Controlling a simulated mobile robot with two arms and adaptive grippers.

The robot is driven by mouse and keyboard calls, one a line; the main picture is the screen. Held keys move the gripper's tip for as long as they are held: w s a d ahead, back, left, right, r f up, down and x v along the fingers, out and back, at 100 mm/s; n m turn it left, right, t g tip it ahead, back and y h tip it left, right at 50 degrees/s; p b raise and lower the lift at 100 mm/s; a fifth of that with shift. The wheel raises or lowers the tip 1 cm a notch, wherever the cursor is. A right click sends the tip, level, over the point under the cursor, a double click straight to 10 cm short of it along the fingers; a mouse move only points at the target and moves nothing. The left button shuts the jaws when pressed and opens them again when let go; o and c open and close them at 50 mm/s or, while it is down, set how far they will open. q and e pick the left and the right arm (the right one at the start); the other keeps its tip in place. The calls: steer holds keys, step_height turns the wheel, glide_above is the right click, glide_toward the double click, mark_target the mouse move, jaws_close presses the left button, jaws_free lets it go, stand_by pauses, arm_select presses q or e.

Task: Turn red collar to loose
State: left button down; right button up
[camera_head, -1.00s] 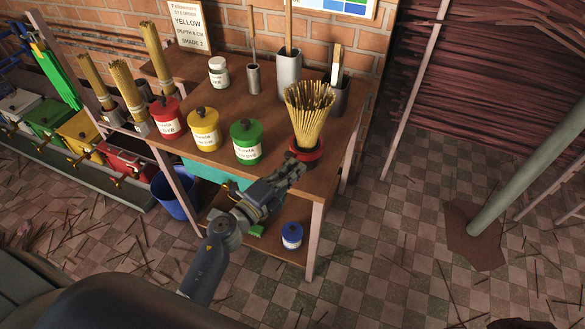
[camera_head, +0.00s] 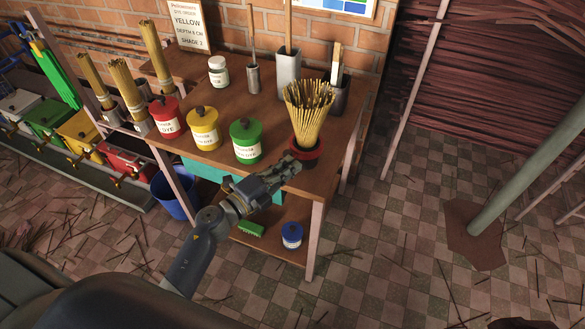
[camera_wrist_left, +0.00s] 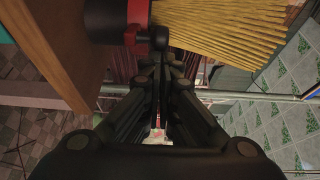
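The red collar (camera_head: 308,150) is a ring around the dark cup that holds a bundle of yellow-tan incense sticks (camera_head: 309,112), at the table's right front corner. In the left wrist view the red collar (camera_wrist_left: 138,22) is at top centre, with a dark knob (camera_wrist_left: 158,38) on its side. My left gripper (camera_head: 290,163) is just in front and to the left of the collar. In the wrist view its fingers (camera_wrist_left: 159,72) are drawn together, with a thin gap between them and tips just below the knob. Contact with the knob is unclear. My right gripper is not in view.
Red (camera_head: 168,118), yellow (camera_head: 204,130) and green (camera_head: 246,141) dye pots stand left of the sticks on the wooden table (camera_head: 240,100). A blue-lidded pot (camera_head: 291,234) and a green brush (camera_head: 251,229) are on the lower shelf. The floor to the right is mostly open.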

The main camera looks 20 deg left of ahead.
arm_select(q)
steer(key=shift+w+a+m+g+h+b, duration=0.25)
steer(key=shift+a+m+g+h+b, duration=0.3)
steer(key=shift+a+h+b, duration=0.2)
steer(key=shift+w+a+m+g+h+b, duration=0.25)
steer(key=shift+a+m+g+h+b, duration=0.2)
steer(key=shift+a+m+h+b, duration=0.35)
steer(key=shift+w+a+m+g+h+b, duration=0.3)
steer(key=shift+a+g+h+b, duration=0.3)
steer(key=shift+a, duration=0.3)
